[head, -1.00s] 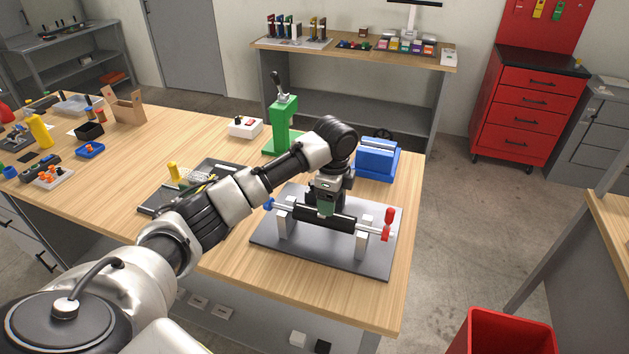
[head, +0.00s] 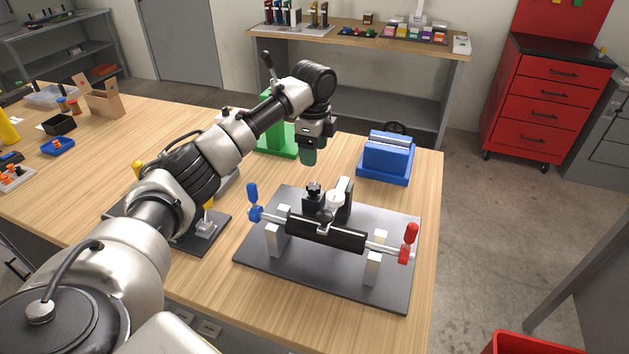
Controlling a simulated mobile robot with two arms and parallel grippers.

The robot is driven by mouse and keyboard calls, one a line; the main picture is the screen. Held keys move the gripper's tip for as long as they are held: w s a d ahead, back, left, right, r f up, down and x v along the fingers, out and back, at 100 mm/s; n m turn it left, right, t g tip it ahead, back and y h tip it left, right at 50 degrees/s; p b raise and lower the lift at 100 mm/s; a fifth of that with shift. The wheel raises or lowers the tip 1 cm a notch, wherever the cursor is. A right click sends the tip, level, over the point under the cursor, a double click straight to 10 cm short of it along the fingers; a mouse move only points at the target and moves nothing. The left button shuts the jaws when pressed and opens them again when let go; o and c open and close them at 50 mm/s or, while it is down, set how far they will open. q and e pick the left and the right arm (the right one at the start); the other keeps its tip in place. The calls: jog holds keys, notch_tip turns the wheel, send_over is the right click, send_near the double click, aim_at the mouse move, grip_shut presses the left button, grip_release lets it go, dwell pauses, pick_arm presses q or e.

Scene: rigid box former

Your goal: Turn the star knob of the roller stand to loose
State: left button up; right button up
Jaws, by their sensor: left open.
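The roller stand's dark base plate (head: 262,250) lies near the right front of the wooden table. A black roller (head: 325,232) lies across its light posts, with a blue handle (head: 253,194) at the left end and a red handle (head: 410,234) at the right end. Behind the roller, a small black knob (head: 314,188), seemingly the star knob, sits on a dark block. A white part (head: 337,196) stands beside it. My left gripper (head: 308,158) is open and points down, above and behind the stand, apart from the knob. My right gripper is not in view.
A blue vise-like block (head: 388,157) stands behind the stand at right. A green press (head: 278,138) stands behind my left arm. A dark plate with small parts (head: 186,236) lies left of the stand. The table is bare right of the stand.

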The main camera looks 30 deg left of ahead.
aim_at(314, 186)
pick_arm(q)
jog(key=shift+w+a+f, duration=0.1)
jog(key=shift+w+f, duration=0.05)
jog(key=shift+f, duration=0.3)
jog(key=shift+w+a+f, duration=0.1)
jog(key=shift+w+f, duration=0.05)
jog(key=shift+f, duration=0.3)
jog(key=f, duration=0.2)
jog(key=s+f+p, duration=0.1)
jog(key=shift+d+f, duration=0.3)
jog(key=shift+f, duration=0.1)
jog(key=f, duration=0.4)
jog(key=shift+w+a+f, duration=0.1)
jog(key=shift+w+a, duration=0.05)
jog(key=shift+w, duration=0.1)
jog(key=shift+f+p, duration=0.3)
jog(key=shift+f, duration=0.15)
jog(key=shift+s, duration=0.1)
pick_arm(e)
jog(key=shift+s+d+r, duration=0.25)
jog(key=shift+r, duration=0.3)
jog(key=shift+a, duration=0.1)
